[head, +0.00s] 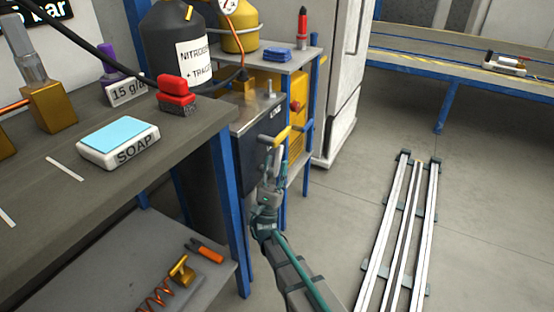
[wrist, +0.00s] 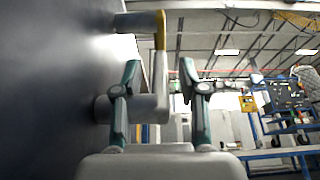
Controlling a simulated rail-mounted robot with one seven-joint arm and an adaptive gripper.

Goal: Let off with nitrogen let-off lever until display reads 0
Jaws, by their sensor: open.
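Two levers stand out from the dark panel (head: 254,146) below the nitrogen bottle. The upper lever (head: 282,134) is yellow; the lower lever (wrist: 161,82) is white, on a round grey post (wrist: 138,108). I cannot read which is the let-off lever. My gripper (head: 276,168) is at the lower lever. In the wrist view, my gripper (wrist: 159,68) is open, with the white lever between its fingers, and the yellow lever (wrist: 160,28) is just beyond. I cannot tell whether a finger touches. A black display (head: 38,12) at the upper left is cut off; "bar" shows, its number is partly hidden.
White rails (head: 395,235) lie on the floor at right. The floor between is clear.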

